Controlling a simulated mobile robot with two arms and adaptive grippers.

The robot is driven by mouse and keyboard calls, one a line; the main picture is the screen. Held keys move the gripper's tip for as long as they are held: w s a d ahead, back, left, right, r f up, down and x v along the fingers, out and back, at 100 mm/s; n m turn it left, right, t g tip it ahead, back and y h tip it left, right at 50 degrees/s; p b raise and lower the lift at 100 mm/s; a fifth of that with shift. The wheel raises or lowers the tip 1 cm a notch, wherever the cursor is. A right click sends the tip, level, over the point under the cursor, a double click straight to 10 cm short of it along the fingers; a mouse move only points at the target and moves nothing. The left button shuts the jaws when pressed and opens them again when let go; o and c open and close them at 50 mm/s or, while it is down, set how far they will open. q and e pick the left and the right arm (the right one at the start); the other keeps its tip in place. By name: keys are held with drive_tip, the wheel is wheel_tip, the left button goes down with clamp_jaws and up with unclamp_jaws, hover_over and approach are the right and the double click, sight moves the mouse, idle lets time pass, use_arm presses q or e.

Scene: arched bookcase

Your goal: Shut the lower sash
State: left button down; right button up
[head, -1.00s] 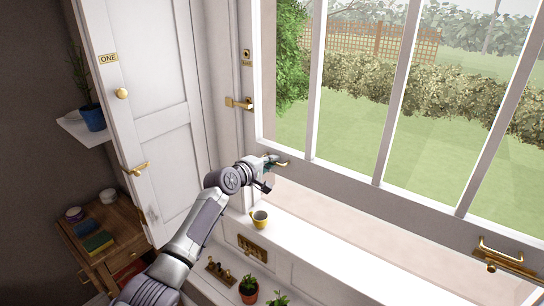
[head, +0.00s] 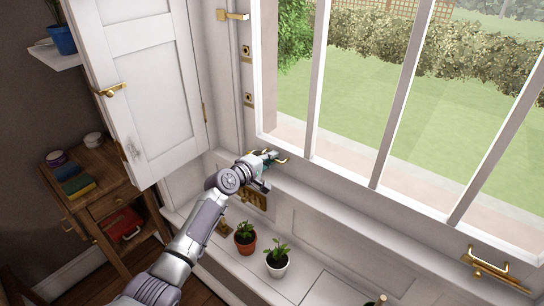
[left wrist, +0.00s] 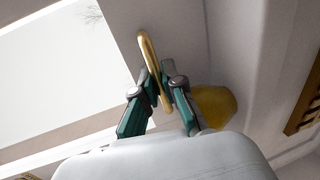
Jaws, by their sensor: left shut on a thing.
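The lower sash (head: 340,183) is a white frame with tall panes, its bottom rail low, close to the sill. Whether the rail touches the sill, I cannot tell. My left gripper (head: 275,157) is at the left end of this rail, shut on a brass sash lift (head: 284,160). In the left wrist view, the gripper (left wrist: 158,95) has its two green-and-grey fingers on either side of the lift's brass loop (left wrist: 150,58). A second brass lift (head: 489,268) is free at the rail's right end. My right gripper is not in view.
A yellow object (left wrist: 214,106), likely the mug, is right behind the fingers. A terracotta pot (head: 245,244) and a white pot (head: 278,265) stand below the window. A white shutter (head: 150,95) and a wooden cabinet (head: 106,206) are on the left.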

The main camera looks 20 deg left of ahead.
use_arm(q)
drive_tip(key=shift+s+f, duration=0.1)
drive_tip(key=shift+f, duration=0.4)
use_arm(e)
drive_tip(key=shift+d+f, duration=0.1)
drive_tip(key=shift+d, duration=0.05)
use_arm(q)
drive_tip(key=c, duration=1.5)
unclamp_jaws()
drive_tip(key=shift+c, duration=0.2)
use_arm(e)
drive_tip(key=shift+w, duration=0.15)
use_arm(q)
drive_tip(key=shift+r, duration=0.15)
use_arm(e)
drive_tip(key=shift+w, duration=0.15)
use_arm(q)
drive_tip(key=v, duration=1.2)
